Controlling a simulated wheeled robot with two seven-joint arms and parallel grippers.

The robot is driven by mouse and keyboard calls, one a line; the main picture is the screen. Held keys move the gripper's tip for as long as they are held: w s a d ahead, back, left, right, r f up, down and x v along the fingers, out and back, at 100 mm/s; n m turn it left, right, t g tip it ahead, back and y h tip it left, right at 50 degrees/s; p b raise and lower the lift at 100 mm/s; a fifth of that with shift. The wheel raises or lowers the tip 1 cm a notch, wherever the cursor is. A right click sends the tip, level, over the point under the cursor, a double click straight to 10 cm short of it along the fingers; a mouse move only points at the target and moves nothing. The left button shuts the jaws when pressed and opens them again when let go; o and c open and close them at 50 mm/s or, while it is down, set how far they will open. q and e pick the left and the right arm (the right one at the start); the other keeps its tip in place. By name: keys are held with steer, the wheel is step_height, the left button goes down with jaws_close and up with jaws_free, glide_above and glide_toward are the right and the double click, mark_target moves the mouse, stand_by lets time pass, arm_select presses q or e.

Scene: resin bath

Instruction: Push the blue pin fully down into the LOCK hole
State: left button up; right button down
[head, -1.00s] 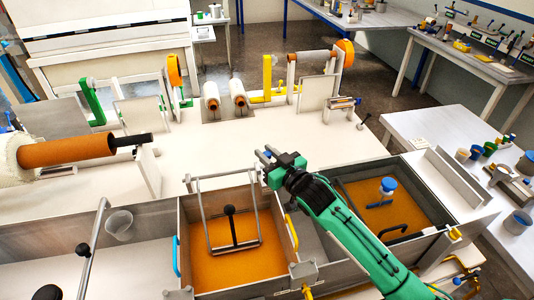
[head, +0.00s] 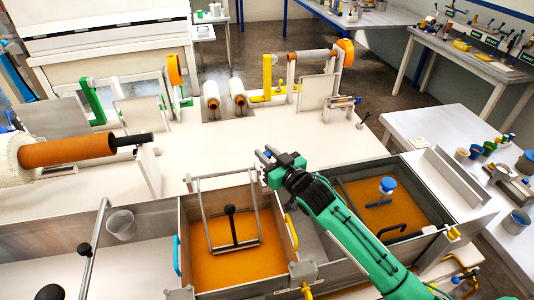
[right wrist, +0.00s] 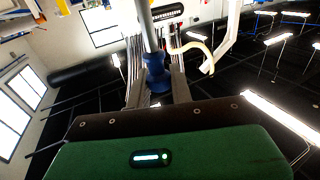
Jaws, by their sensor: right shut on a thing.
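My right gripper (head: 265,158) is at the middle of the head view, above the white deck by the back edge of the orange baths. In the right wrist view its fingers (right wrist: 157,88) are shut on a blue piece, which I take to be the blue pin (right wrist: 157,70). A grey rod (right wrist: 147,28) lines up with the blue piece; I cannot tell whether they are joined. In the head view the pin is too small or hidden to make out. I cannot pick out the LOCK hole in either view. My left gripper is not in view.
A metal frame with a black knob (head: 231,210) stands in the left orange bath (head: 225,272). An orange roll (head: 68,151) lies at the left. The deck (head: 260,130) behind my gripper is clear.

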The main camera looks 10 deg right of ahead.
arm_select(q)
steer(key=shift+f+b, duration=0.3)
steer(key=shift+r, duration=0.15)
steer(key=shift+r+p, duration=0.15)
steer(key=shift+p, duration=0.15)
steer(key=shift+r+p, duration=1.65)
stand_by(5.6)
